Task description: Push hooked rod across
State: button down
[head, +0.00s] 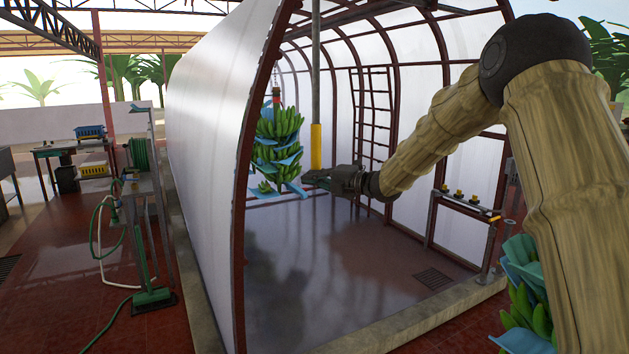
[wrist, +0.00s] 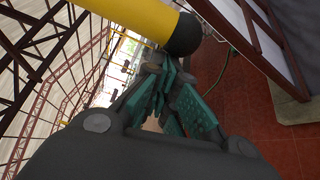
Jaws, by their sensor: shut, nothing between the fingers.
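The hooked rod (head: 316,147) hangs upright in the tunnel opening, a grey pole with a yellow lower grip; its top is cut off by the picture edge. In the wrist view the yellow grip (wrist: 140,15) and its black rounded end cross the top. My gripper (head: 312,177) is shut and empty, right at the rod's lower end. Its teal finger pads (wrist: 172,95) show just below the black end in the wrist view. I cannot tell whether they touch the rod.
A green banana bunch (head: 278,140) with blue sheets hangs just left of the rod. The tunnel's red frame post (head: 241,200) stands further left. A low rack (head: 465,205) stands at right. The tunnel floor (head: 350,265) is clear.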

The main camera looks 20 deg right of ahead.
jog(key=s+d+b, duration=0.3)
jog(key=s+b, duration=0.2)
jog(key=s, duration=0.3)
jog(key=shift+s+d, duration=0.3)
jog(key=shift+s, duration=0.05)
